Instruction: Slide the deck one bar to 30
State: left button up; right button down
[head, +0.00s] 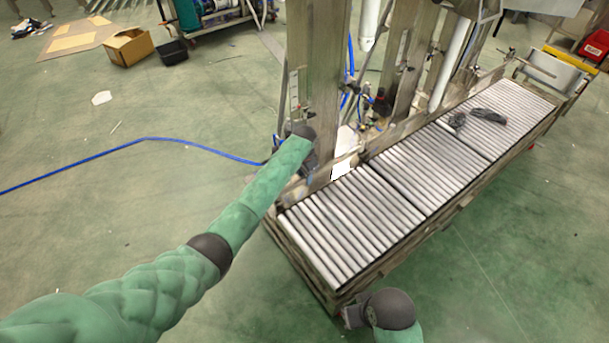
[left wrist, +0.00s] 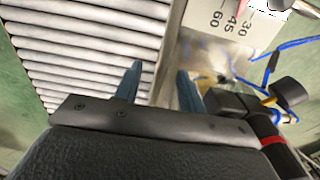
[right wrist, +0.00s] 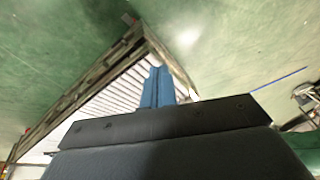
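In the left wrist view a pale scale plate (left wrist: 222,22) carries the marks 60, 45 and 30. A small red mark (left wrist: 241,4) shows beside the 30 end at the top edge; I cannot tell whether it belongs to the bar. The deck one bar itself cannot be made out for sure. My left gripper (left wrist: 158,75) is open and empty, its two blue fingers apart below the plate. In the head view my left arm's end (head: 304,140) is by the near post and hides its fingers. My right gripper (right wrist: 157,76) has its fingers together, with nothing seen between them.
A roller conveyor (head: 345,225) runs from the near front to the back right, with dark items (head: 485,116) on its far part. Metal posts (head: 318,80) stand along its left side. A blue hose (head: 150,139) crosses the floor. A cardboard box (head: 128,47) lies far left.

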pick_arm(q)
jog(key=shift+f+b, duration=0.75)
jog(key=shift+f, duration=0.2)
jog(key=shift+f+b, duration=0.3)
pick_arm(e)
jog(key=shift+t+y, duration=0.5)
jog(key=a+f, duration=0.2)
jog(key=w+a+f, duration=0.1)
jog(key=shift+a+f, duration=0.4)
pick_arm(q)
jog(key=shift+c, duration=0.2)
jog(key=c, duration=0.7)
grip_shut()
pick_arm(e)
jog(key=shift+w+d+r, duration=0.1)
jog(key=shift+w+r, duration=0.1)
jog(key=shift+r, duration=0.05)
